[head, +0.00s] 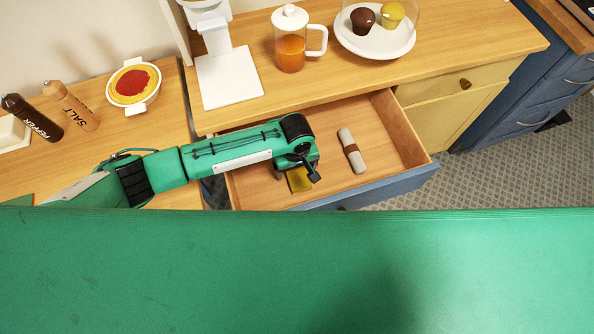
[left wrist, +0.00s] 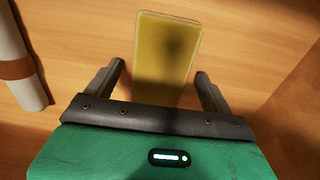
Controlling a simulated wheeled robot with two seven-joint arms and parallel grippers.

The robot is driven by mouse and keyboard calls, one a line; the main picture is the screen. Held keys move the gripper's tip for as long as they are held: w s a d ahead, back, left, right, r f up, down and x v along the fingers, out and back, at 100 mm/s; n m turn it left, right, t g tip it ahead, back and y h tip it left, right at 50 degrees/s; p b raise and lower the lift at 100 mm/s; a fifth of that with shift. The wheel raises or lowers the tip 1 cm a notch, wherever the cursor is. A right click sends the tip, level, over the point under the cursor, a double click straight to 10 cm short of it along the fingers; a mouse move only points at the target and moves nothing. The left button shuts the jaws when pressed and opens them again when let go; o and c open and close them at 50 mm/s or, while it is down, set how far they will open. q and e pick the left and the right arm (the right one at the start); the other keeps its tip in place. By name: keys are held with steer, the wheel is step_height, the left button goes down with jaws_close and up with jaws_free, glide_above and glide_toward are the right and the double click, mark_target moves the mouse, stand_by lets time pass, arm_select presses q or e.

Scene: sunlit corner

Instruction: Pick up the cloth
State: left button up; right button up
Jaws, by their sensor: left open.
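The cloth (head: 298,182), a flat yellow rectangle, lies on the floor of the open drawer. In the head view my left arm covers part of it. In the left wrist view the cloth (left wrist: 168,45) shows between and beyond the two fingers. My left gripper (head: 309,170) is over the drawer, close to the cloth; in the wrist view the left gripper (left wrist: 160,78) is open, one finger on each side of the cloth's near part. I see no contact, and the height of the fingertips above the cloth is unclear. My right gripper is not in view.
A rolled grey-white napkin with a brown band (head: 351,151) lies in the drawer to the right. The drawer's walls (head: 402,128) surround the gripper. On the counter above stand a jug of orange drink (head: 291,52) and a cake plate (head: 375,46).

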mark_target(296, 170)
arm_select(q)
steer(key=c, duration=1.1)
steer(key=shift+o, duration=0.2)
step_height(296, 170, up, 20)
